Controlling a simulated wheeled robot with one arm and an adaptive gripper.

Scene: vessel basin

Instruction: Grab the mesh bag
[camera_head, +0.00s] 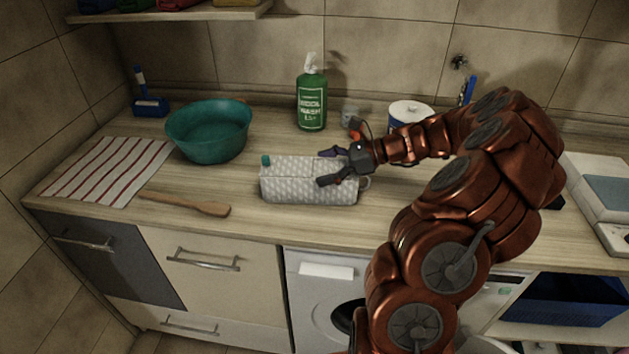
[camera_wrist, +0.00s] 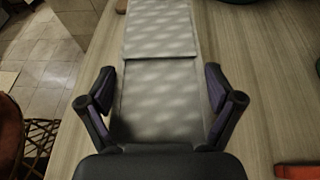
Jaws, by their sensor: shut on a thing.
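The mesh bag (camera_head: 288,190), a pale grey-white boxy bag with a woven pattern, lies lengthwise on the wooden counter near its front edge. A small teal piece shows at its left end. My gripper (camera_head: 324,167) reaches in from the right, with one dark finger on the far side of the bag and one on the near side. In the wrist view the bag (camera_wrist: 160,95) runs up the middle between the two fingers (camera_wrist: 159,75), which are shut on it. The bag appears to rest on the counter; the palm hides its near end in the wrist view.
A teal basin (camera_head: 209,131) stands left of the bag, with a wooden spoon (camera_head: 190,205) and a striped cloth (camera_head: 103,170) nearby. A green bottle (camera_head: 312,98) and a white canister (camera_head: 410,111) stand behind. A low shelf (camera_head: 170,14) hangs upper left.

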